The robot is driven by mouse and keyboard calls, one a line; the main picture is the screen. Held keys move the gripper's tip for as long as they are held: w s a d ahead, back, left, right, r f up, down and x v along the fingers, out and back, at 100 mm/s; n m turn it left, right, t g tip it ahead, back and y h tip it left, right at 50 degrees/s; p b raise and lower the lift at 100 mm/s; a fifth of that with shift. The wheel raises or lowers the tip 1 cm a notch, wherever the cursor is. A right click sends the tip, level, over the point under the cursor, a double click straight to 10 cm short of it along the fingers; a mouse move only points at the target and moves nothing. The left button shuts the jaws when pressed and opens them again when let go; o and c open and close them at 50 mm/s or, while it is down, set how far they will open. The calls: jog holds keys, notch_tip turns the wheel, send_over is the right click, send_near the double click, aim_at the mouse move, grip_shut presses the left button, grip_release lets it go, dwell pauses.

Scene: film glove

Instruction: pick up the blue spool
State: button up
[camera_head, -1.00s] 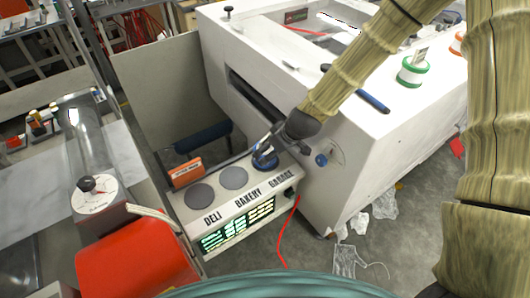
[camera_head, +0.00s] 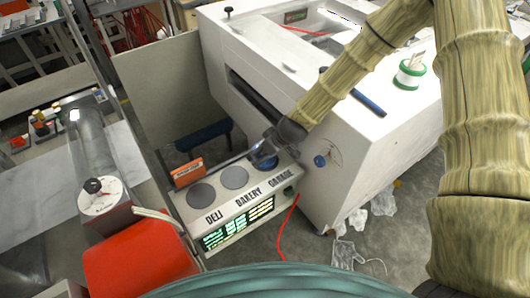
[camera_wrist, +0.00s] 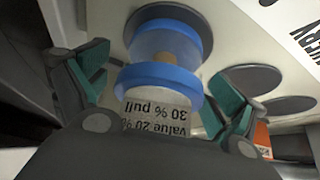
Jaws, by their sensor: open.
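The blue spool (camera_wrist: 162,79) has blue flanges and a printed paper label, and it fills the middle of the wrist view. It sits at the right end of the white counter unit's top, where a little of its blue (camera_head: 266,164) shows in the head view below my gripper. My gripper (camera_wrist: 157,78) is open, with one green-padded finger on each side of the spool. A gap shows beside each finger, and I cannot tell whether either touches. In the head view my gripper (camera_head: 264,150) hides most of the spool.
The white counter unit (camera_head: 230,217) has dark round discs (camera_head: 235,177) and an orange box (camera_head: 187,173) on top. A large white machine (camera_head: 350,140) stands close on the right, with a green-rimmed spool (camera_head: 409,74) on it. A red seat (camera_head: 138,258) is at lower left.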

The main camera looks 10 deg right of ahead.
jog(key=c, duration=1.3)
jog(key=shift+o, duration=0.2)
jog(key=shift+r, duration=0.2)
jog(key=shift+c, duration=0.2)
